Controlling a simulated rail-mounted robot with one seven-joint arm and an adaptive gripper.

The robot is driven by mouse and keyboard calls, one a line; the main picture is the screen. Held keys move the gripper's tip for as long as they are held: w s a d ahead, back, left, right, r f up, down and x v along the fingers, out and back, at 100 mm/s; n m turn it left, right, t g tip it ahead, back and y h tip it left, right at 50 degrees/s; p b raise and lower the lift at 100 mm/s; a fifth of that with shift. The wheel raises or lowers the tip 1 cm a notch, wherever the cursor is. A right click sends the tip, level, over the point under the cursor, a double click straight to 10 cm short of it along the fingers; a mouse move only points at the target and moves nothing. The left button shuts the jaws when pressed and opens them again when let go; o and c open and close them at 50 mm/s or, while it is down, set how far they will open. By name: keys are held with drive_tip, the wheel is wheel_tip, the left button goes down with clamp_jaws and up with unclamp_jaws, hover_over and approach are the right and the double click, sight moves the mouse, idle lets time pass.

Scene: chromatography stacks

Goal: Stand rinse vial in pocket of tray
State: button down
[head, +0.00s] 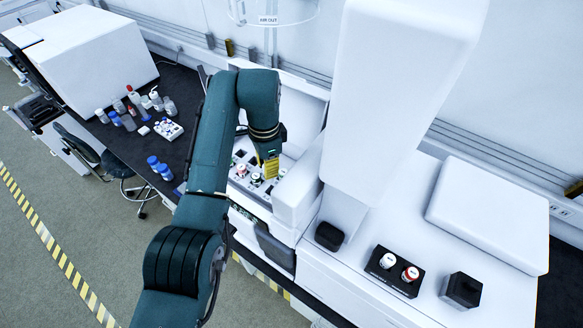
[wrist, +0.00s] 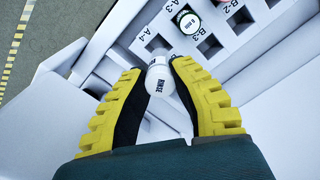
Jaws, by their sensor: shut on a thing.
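My gripper (wrist: 158,75) has yellow fingers with black pads. It is shut on the rinse vial (wrist: 160,88), a white vial whose label reads RINSE. The tray (wrist: 180,45) is pale, with dark square pockets and printed labels. The held vial is just in front of the empty pocket by the A-4 label (wrist: 157,43); the height of its base cannot be told. In the head view my gripper (head: 268,165) is over the tray (head: 240,181), and the held vial is not clear there.
A capped vial (wrist: 188,20) stands in the pocket by A-3. The B-3 pocket (wrist: 210,45) is empty. White housing walls (head: 297,190) stand close beside the tray. A black block with two vials (head: 398,281) is at the right; bottles (head: 130,122) stand at the left.

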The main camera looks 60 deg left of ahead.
sight(271, 182)
drive_tip(key=shift+w+d, duration=0.3)
drive_tip(key=shift+f+m, duration=0.15)
drive_tip(key=shift+m, duration=0.15)
drive_tip(key=shift+f, duration=1.9)
drive_tip(key=shift+s+a, duration=0.1)
drive_tip(key=shift+s, duration=0.05)
drive_tip(key=shift+f+b, duration=0.3)
drive_tip(key=shift+f, duration=0.95)
drive_tip(key=shift+f, duration=0.15)
drive_tip(key=shift+f, duration=0.45)
